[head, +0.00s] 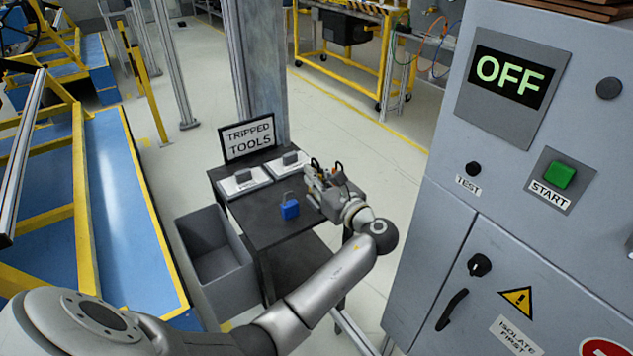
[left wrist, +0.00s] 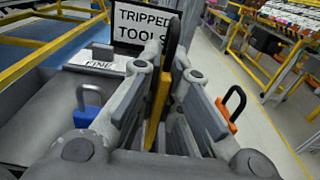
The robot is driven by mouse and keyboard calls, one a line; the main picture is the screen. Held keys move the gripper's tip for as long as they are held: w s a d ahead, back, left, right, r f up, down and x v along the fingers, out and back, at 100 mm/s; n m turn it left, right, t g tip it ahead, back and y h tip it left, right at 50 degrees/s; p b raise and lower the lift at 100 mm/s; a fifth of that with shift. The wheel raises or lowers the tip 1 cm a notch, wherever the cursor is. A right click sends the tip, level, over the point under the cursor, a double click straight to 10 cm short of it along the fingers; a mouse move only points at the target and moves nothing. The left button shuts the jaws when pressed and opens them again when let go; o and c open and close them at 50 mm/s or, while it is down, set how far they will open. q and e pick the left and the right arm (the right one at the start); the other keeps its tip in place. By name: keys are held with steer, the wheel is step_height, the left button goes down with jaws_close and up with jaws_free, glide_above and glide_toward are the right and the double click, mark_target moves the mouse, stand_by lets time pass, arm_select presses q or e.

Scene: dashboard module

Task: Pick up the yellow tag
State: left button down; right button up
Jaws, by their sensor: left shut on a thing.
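The yellow tag (left wrist: 158,108) stands edge-on between the fingers of my left gripper (left wrist: 163,85) in the left wrist view, with a dark loop above it. In the head view, my left gripper (head: 326,176) is over the right side of the small dark table (head: 262,222). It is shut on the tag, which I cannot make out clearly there. Whether the tag touches the tabletop is hidden. My right gripper is in neither view.
A blue padlock (head: 290,209) stands left of the gripper. An orange padlock (left wrist: 232,112) is at its right. White labelled plates (head: 245,183) and the "TRIPPED TOOLS" sign (head: 248,137) are behind. A grey bin (head: 214,258) is left; a grey cabinet (head: 450,220) is right.

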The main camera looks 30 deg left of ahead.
arm_select(q)
steer(key=s+d+r+p, duration=0.1)
steer(key=s+d+r, duration=0.4)
steer(key=s+r, duration=0.3)
steer(key=s, duration=0.3)
steer(key=shift+s, duration=0.2)
stand_by(0.4)
